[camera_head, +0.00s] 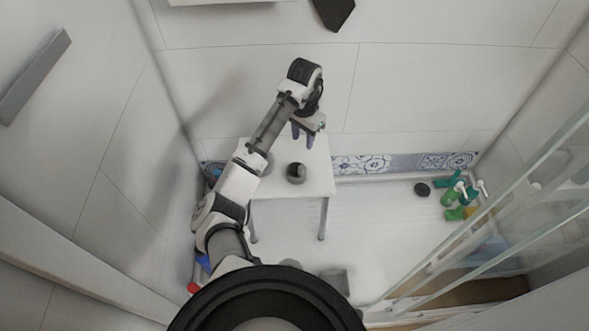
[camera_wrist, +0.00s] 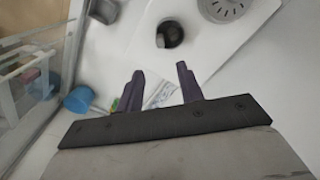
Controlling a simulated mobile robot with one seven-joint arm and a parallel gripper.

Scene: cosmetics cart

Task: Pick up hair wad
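A dark, rounded object (camera_head: 296,173) with a lighter grey patch sits on the small white table (camera_head: 312,186). It may be the hair wad, but it is too small to tell for sure. It also shows in the wrist view (camera_wrist: 171,33), beyond my fingertips. My gripper (camera_head: 302,137) is above the back part of the table, apart from the dark object. In the wrist view its two purple fingers (camera_wrist: 161,78) stand well apart with nothing gripped between them.
A round grey slotted piece (camera_wrist: 225,8) lies on the table. Green bottles (camera_head: 455,195) and a black round item (camera_head: 422,189) are on the floor at right. A glass screen (camera_head: 500,215) stands on the right. A grey box (camera_head: 335,280) is in front of the table.

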